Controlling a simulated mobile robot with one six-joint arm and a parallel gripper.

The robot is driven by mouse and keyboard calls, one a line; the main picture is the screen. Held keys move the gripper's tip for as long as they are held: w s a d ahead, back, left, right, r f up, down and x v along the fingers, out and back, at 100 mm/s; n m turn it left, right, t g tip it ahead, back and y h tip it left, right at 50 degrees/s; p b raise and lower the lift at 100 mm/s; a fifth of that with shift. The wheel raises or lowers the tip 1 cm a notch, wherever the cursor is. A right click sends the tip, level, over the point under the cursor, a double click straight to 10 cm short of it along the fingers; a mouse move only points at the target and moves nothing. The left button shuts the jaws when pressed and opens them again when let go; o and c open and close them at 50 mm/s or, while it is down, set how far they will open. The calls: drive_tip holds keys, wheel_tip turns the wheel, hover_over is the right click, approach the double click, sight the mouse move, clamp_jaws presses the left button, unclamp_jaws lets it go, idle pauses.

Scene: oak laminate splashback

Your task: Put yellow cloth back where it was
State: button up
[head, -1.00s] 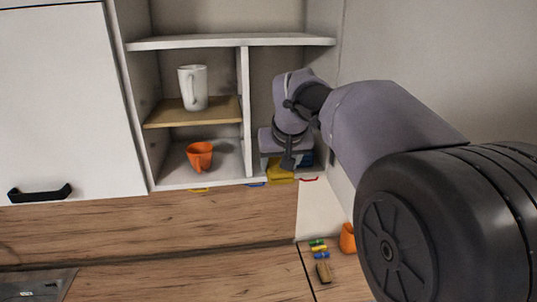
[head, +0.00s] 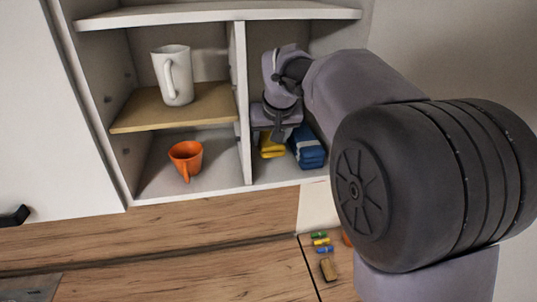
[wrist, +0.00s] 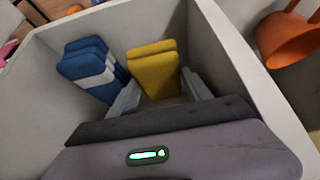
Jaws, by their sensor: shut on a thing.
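The folded yellow cloth (head: 270,149) is inside the lower right compartment of the open cupboard, close to the divider. My gripper (head: 278,136) reaches into this compartment and is shut on the near part of the cloth. In the wrist view the yellow cloth (wrist: 153,66) sits between my two fingers. Whether it rests fully on the compartment floor I cannot tell. A folded blue cloth with a pale band (head: 307,148) lies beside it, on the right in the head view; the blue cloth (wrist: 90,67) is left of it in the wrist view.
The white divider (head: 239,110) stands close to my gripper's left. Small coloured items and a brown block (head: 327,269) lie on the counter below.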

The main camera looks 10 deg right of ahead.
sight(270, 167)
drive_tip(key=shift+s+f+b, duration=0.5)
drive_tip(key=shift+s+f, duration=0.2)
drive_tip(key=f+b, duration=0.2)
drive_tip(key=f, duration=0.1)
drive_tip(key=f+b, duration=0.1)
drive_tip(key=shift+w+f, duration=0.3)
drive_tip(key=shift+w, duration=0.1)
drive_tip(key=shift+r, duration=0.15)
drive_tip(key=shift+c, duration=0.6)
drive_tip(key=shift+r, duration=0.1)
drive_tip(key=o, duration=1)
